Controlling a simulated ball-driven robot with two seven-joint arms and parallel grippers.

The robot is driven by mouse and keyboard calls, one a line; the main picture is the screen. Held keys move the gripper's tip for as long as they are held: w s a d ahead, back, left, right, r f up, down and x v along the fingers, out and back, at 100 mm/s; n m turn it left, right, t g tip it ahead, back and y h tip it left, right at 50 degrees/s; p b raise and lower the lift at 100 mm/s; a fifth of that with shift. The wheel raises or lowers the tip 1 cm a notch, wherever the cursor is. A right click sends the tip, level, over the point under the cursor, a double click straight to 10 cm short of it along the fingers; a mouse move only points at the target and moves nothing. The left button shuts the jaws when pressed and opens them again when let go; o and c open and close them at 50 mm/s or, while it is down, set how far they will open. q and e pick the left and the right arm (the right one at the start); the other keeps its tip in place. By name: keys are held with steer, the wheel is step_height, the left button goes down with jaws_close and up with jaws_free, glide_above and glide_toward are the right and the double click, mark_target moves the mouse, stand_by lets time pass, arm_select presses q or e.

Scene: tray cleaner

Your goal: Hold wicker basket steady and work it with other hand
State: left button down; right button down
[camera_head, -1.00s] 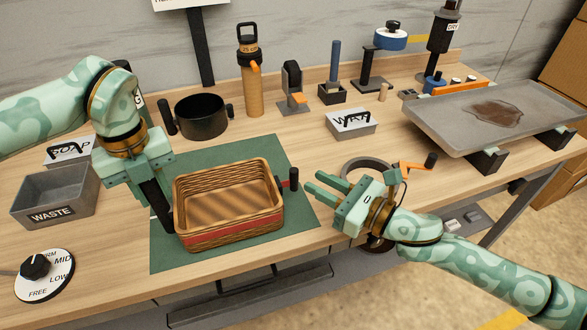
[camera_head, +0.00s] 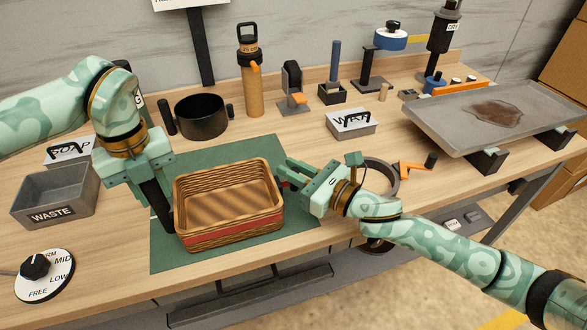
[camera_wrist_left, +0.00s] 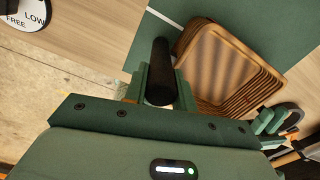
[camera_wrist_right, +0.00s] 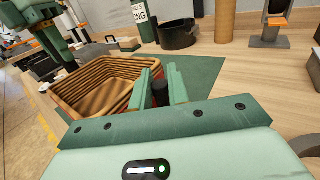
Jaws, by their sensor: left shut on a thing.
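The brown wicker basket (camera_head: 236,234) with a red band sits upright on a green mat (camera_head: 170,258). My left gripper (camera_head: 163,210) is shut on the black handle at the basket's left end. That handle (camera_wrist_left: 160,72) shows between its fingers in the left wrist view. My right gripper (camera_head: 287,174) is open at the basket's right end. The black right handle (camera_wrist_right: 160,94) stands between its fingers in the right wrist view. The right handle is mostly hidden by the fingers in the head view.
A grey waste bin (camera_head: 55,195) and a dial (camera_head: 42,273) stand at the left. A black pot (camera_head: 201,115) and an orange-brown bottle (camera_head: 251,80) stand behind the mat. A stained grey tray (camera_head: 450,112) is at the right. A dark ring (camera_head: 388,170) lies behind my right arm.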

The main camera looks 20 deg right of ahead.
steer(key=d, duration=0.4)
steer(key=shift+d, duration=0.25)
arm_select(q)
steer(key=shift+a, duration=0.1)
arm_select(e)
steer(key=c, duration=1.6)
jaws_free()
steer(key=shift+c, duration=0.2)
steer(key=v, duration=1.2)
arm_select(q)
steer(key=c, duration=1.1)
jaws_free()
